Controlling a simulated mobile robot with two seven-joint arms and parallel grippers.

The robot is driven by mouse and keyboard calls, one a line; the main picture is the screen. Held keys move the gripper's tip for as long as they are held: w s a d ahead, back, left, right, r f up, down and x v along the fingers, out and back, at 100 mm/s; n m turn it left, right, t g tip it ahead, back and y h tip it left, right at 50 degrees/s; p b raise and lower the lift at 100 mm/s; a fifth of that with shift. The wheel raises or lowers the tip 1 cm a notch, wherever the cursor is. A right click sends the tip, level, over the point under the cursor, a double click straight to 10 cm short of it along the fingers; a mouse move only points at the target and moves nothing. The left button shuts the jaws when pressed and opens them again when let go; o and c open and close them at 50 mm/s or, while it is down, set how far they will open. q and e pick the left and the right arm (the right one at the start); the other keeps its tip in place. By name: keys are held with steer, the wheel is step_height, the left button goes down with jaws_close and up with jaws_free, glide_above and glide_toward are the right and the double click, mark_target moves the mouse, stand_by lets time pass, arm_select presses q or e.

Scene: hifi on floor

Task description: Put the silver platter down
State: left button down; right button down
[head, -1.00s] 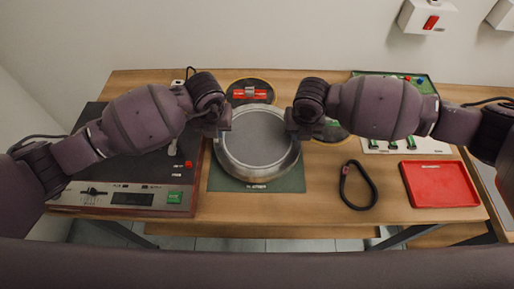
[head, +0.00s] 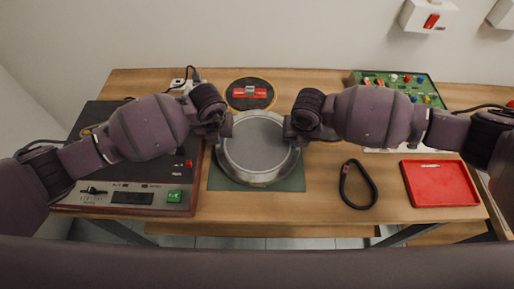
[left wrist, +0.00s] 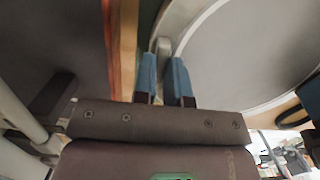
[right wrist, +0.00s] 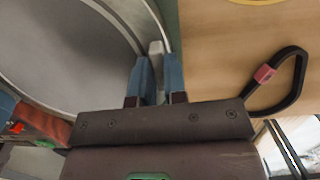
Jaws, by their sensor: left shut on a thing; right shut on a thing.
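The silver platter (head: 257,135) is round, with a grey flat middle and a shiny rim. It is level over the dark green mat (head: 288,181) at the middle of the table; I cannot tell whether it touches the mat. My left gripper (head: 227,126) is shut on the platter's left rim and my right gripper (head: 289,129) on its right rim. In the left wrist view, blue fingers (left wrist: 167,72) pinch a rim tab of the platter (left wrist: 255,50). In the right wrist view, blue fingers (right wrist: 156,72) do the same on the platter (right wrist: 60,50). Most of the mat is hidden.
A dark turntable-like unit (head: 131,199) stands left of the mat. Behind the platter is a black disc (head: 250,92) with a red-and-silver piece. A black belt loop (head: 357,186) and red tray (head: 440,184) lie right. A green circuit board (head: 402,85) is at back right.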

arm_select(q)
steer(key=shift+a+f, duration=0.1)
steer(key=shift+f, duration=0.3)
arm_select(e)
steer(key=shift+d+f, duration=0.1)
steer(key=shift+f, duration=0.3)
arm_select(q)
steer(key=c, duration=1.2)
jaws_free()
arm_select(e)
steer(key=c, duration=1.2)
jaws_free()
arm_select(q)
steer(key=shift+o, duration=0.2)
arm_select(e)
steer(key=shift+o, duration=0.2)
steer(key=shift+r, duration=0.1)
arm_select(q)
step_height(320, 180, up, 12)
steer(key=s, duration=0.2)
arm_select(e)
step_height(320, 180, up, 12)
steer(key=s, duration=0.2)
arm_select(q)
steer(key=shift+f, duration=0.1)
arm_select(e)
steer(key=shift+f, duration=0.2)
